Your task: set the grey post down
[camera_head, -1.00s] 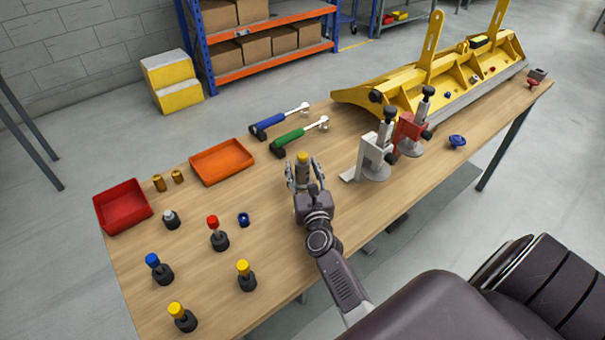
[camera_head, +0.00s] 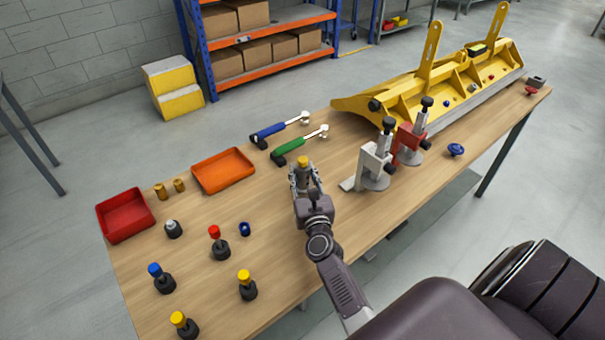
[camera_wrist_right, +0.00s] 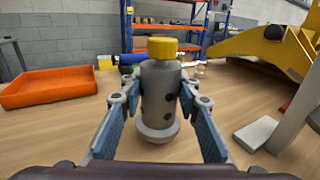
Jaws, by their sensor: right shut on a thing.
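The grey post (camera_wrist_right: 159,95) has a yellow cap and a wide round foot. It is upright between the fingers of my right gripper (camera_head: 304,179), which is shut on it. In the right wrist view the fingers of the gripper (camera_wrist_right: 159,110) lie on both sides of the post's body. The foot is low over the wooden table (camera_head: 270,215); I cannot tell whether it touches the top. In the head view the post's yellow cap (camera_head: 303,162) shows and my gripper hides most of the rest. My left gripper is not in view.
A green-handled tool (camera_head: 298,146) and a blue-handled tool (camera_head: 280,128) lie behind the post. A white clamp (camera_head: 371,160) and a red clamp (camera_head: 409,142) stand to its right. An orange tray (camera_head: 223,170) is to the left. Several dark-based posts stand at the front left.

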